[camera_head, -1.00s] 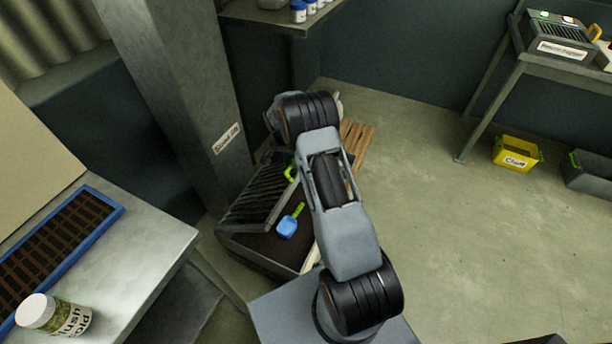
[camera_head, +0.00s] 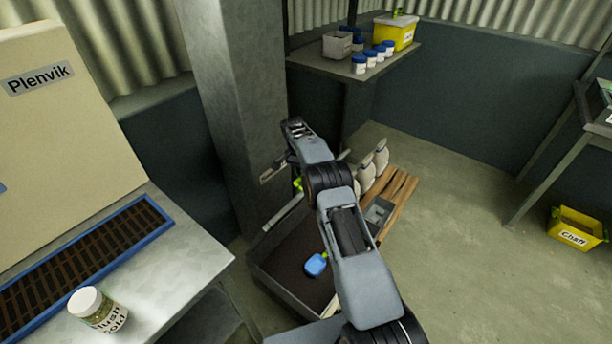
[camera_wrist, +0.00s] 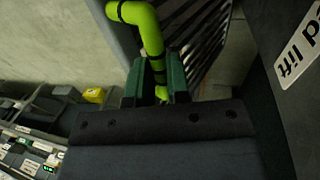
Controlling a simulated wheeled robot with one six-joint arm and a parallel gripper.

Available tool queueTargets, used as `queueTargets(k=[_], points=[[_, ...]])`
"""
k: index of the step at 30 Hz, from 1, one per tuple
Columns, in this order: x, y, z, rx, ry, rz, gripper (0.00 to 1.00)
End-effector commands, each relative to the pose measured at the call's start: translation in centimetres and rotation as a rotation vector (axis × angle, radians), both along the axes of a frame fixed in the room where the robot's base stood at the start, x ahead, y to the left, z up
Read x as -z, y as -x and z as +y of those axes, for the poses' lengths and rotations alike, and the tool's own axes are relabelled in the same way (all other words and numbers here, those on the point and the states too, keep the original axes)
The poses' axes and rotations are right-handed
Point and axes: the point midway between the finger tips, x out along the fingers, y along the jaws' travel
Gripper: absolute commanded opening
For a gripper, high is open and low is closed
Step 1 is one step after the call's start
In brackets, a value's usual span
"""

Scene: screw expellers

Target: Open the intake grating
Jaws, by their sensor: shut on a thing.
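The intake grating (camera_wrist: 200,32) shows in the wrist view as a row of dark bars beside a bright green handle (camera_wrist: 150,38). My gripper (camera_wrist: 157,85) is shut on this handle, with a dark green finger on each side of it. In the head view the grating (camera_head: 284,213) stands steeply raised, seen nearly edge-on at the column side of the intake bin. A bit of the green handle (camera_head: 298,184) shows beside my arm, which hides the gripper. The open bin (camera_head: 283,292) holds dark material, with a blue scoop (camera_head: 316,264) lying on it.
A grey column (camera_head: 238,110) stands close behind the grating; its label is partly readable in the wrist view (camera_wrist: 298,52). Pale sacks (camera_head: 374,165) stand on a wooden pallet (camera_head: 398,195) beyond my arm. A metal table (camera_head: 170,275) is at left.

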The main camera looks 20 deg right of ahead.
Motion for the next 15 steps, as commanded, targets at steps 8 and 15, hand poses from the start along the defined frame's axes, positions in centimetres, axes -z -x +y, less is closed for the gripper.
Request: queueTargets(k=[8,15], points=[[1.02,-0.26,0.53,0.001,-0.007,0.014,0.00],[1.08,-0.26,0.53,0.001,-0.007,0.016,0.00]])
